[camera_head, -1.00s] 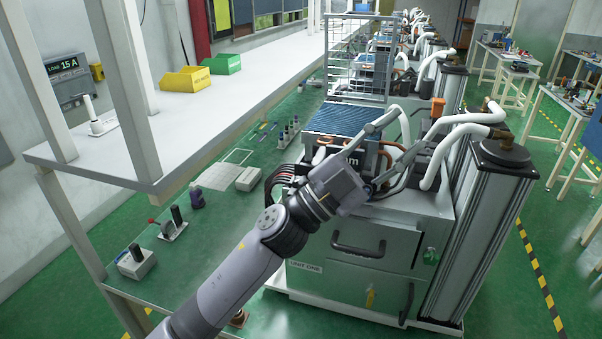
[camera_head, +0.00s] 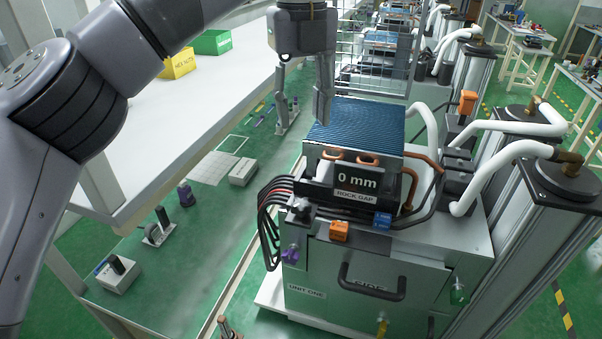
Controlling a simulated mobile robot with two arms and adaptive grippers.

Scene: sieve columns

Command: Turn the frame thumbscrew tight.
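The cabinet labelled UNIT ONE (camera_head: 320,265) carries a dark blue finned block (camera_head: 355,125) and a display (camera_head: 356,181) reading "0 mm". A small purple knob (camera_head: 290,255) and a dark knob (camera_head: 301,208) sit at its left front corner. A green knob (camera_head: 459,294) is on the right of its front, and a yellow one (camera_head: 382,327) is low down. I cannot tell which is the frame thumbscrew. My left gripper (camera_head: 302,125) hangs fingers-down behind and left of the finned block, above these knobs in the picture. Its fingers are apart and empty. My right gripper is not in view.
A white shelf (camera_head: 150,120) with yellow (camera_head: 178,64) and green (camera_head: 211,43) bins is at left. Black cables (camera_head: 268,222) loop at the cabinet's left side. White hoses (camera_head: 500,150) and columns stand at right. An orange block (camera_head: 339,231) sits on the front edge.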

